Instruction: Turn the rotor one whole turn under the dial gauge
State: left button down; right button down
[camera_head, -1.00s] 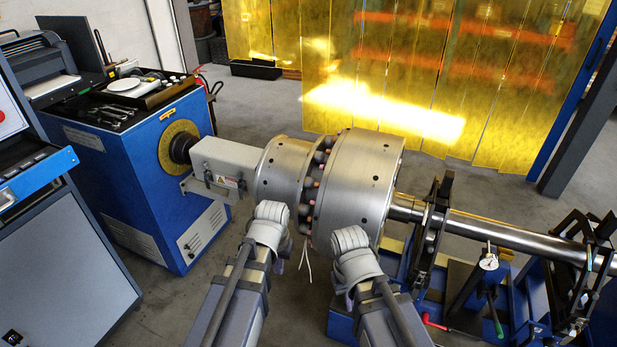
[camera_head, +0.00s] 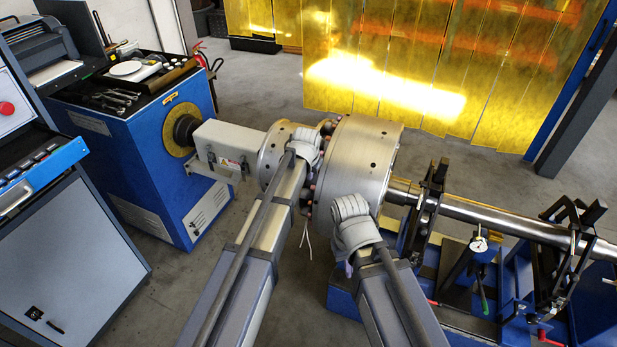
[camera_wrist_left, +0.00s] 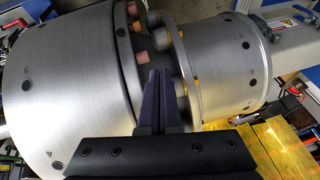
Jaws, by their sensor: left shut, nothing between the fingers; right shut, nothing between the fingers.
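The rotor's big steel drum (camera_head: 358,160) and smaller drum (camera_head: 274,155) lie across the head view's middle, with a ring of bolts with copper-coloured tips between them. Its shaft (camera_head: 500,215) runs right over the supports. The dial gauge (camera_head: 479,244) sits on a stand by the shaft; its reading is too small to tell. My left gripper (camera_head: 306,147) is over the bolt ring; in the left wrist view its dark fingers (camera_wrist_left: 160,82) are shut and empty, pointing into the gap beside the bolts. Contact cannot be told. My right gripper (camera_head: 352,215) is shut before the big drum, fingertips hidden.
A blue drive cabinet (camera_head: 150,170) with a tool tray on top stands left. Roller supports (camera_head: 425,215) hold the shaft at right. A control console (camera_head: 60,230) is at the left edge. A yellow strip curtain (camera_head: 400,80) hangs behind.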

aim_at(309, 191)
pick_arm(q)
jog(key=b+x, duration=0.7)
jog(key=x, duration=0.1)
jog(key=shift+w+f, duration=0.1)
jog(key=shift+f, duration=0.3)
